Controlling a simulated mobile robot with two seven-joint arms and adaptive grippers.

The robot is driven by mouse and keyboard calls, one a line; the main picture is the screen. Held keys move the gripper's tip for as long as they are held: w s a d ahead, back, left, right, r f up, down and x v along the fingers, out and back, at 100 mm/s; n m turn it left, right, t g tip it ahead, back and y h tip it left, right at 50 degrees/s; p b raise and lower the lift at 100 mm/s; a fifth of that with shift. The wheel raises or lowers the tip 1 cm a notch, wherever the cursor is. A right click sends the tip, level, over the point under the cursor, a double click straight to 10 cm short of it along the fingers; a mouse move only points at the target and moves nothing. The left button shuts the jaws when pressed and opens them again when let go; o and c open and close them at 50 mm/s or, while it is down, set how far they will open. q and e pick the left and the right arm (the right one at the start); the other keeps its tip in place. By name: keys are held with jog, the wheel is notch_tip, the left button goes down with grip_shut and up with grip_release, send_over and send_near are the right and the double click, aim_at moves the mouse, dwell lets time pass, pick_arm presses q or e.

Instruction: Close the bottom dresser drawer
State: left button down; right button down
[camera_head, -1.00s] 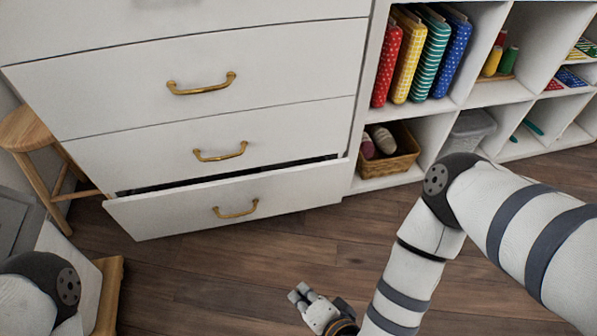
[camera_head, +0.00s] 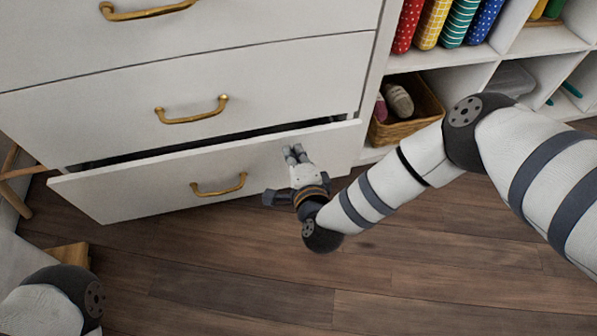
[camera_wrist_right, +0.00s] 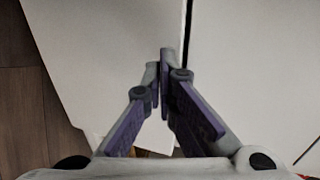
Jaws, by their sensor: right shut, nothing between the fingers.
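The white bottom drawer (camera_head: 145,187) of the dresser stands partly open in the head view, with a dark gap along its top edge. Its brass handle (camera_head: 218,186) is at the middle of its front. My right gripper (camera_head: 294,151) is shut and empty, over the right part of the drawer front, to the right of the handle. I cannot tell whether it touches the front. In the right wrist view the shut fingers (camera_wrist_right: 162,67) meet before white panels, with a dark gap beside them. Of my left arm only a joint shows at lower left; its gripper is out of view.
The drawers above (camera_head: 270,85) are shut. A cubby shelf (camera_head: 545,42) with fabric rolls and a wicker basket (camera_head: 412,117) stands to the right. A wooden stool (camera_head: 14,178) is at the left edge. The wooden floor (camera_head: 300,285) in front is clear.

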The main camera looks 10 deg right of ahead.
aim_at(289, 139)
jog(key=shift+w, duration=0.7)
jog(key=shift+w, duration=0.1)
jog(key=x, duration=0.1)
jog(key=b+x, duration=0.2)
jog(key=shift+w+r, duration=0.25)
jog(key=shift+w, duration=0.15)
jog(key=shift+w+r, duration=0.1)
jog(key=shift+w, duration=0.2)
jog(key=shift+r, duration=0.15)
